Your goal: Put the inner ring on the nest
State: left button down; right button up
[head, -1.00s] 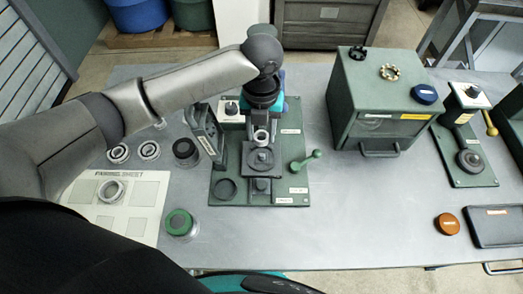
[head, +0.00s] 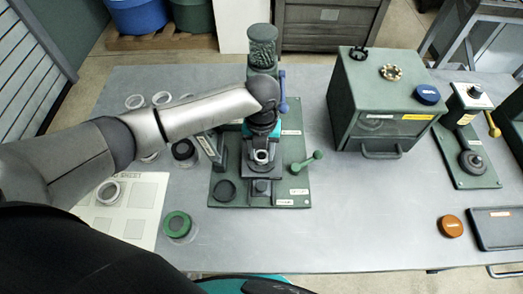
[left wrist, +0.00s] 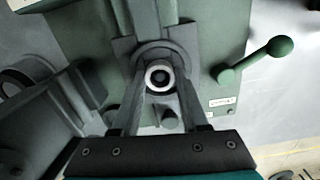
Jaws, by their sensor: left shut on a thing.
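My left gripper (head: 261,146) is shut on a small pale inner ring (head: 261,157) and holds it over the nest of the green-based fixture. In the left wrist view the ring (left wrist: 159,76) sits between the two finger tips. The round nest plate (left wrist: 160,52) shows around and behind the ring there. The fingers and ring hide the nest's centre, and I cannot tell whether the ring touches it. My right gripper is not in view.
The fixture base (head: 228,165) carries a green-knobbed lever (head: 306,161) at right. A green cabinet (head: 383,100) stands farther right. A parts sheet (head: 145,195) with a ring (head: 108,192) and a green-topped round item (head: 177,225) lie at left.

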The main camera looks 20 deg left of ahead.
pick_arm(q)
jog(key=shift+c, duration=2.1)
grip_release()
notch_tip(320, 180, up, 12)
jog(key=p, duration=0.1)
jog(key=shift+r, duration=0.15)
